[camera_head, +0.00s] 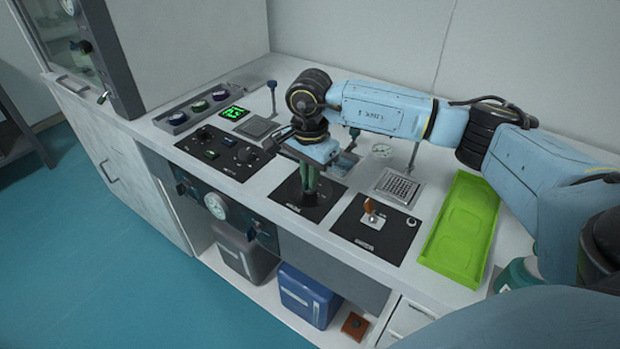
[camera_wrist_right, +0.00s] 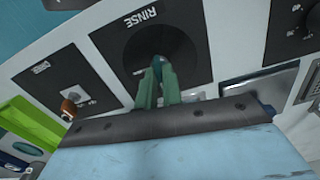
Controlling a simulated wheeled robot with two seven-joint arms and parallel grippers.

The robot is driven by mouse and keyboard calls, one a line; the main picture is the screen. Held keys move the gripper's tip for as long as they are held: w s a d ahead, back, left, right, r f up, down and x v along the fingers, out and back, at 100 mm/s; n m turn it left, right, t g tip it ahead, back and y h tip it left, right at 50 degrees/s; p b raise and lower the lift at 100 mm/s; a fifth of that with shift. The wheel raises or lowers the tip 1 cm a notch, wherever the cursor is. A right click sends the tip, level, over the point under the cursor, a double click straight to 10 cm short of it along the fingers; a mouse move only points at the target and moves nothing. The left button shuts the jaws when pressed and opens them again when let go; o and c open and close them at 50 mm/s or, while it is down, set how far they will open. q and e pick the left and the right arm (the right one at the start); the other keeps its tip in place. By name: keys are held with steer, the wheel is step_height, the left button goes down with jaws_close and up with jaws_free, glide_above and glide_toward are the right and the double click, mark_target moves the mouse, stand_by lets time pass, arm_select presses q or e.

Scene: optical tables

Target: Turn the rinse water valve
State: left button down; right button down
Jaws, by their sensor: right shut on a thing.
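The rinse water valve sits on a black panel (camera_head: 292,202) labelled RINSE, set in the bench top. In the right wrist view the panel (camera_wrist_right: 112,42) shows a dark round area with a small teal valve handle (camera_wrist_right: 158,61) at its middle. My right gripper (camera_head: 308,186) reaches down over this panel. In the right wrist view its green fingers (camera_wrist_right: 158,78) are shut on the valve handle and hide most of it. My left gripper is not in view.
To the right is a panel with an orange-brown lever (camera_head: 369,206), then a green tray (camera_head: 462,228). To the left is a black panel with knobs (camera_head: 222,152). A metal drain grate (camera_head: 396,187) and thin posts stand behind. A gauge (camera_head: 215,206) is on the front face.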

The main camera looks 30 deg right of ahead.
steer(key=shift+n, duration=0.5)
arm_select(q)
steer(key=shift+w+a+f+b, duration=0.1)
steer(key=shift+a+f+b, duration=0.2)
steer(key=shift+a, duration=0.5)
arm_select(e)
steer(key=shift+n, duration=0.4)
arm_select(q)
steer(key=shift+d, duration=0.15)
arm_select(e)
steer(key=c, duration=1.6)
jaws_free()
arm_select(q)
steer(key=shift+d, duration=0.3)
arm_select(e)
steer(key=shift+o, duration=0.2)
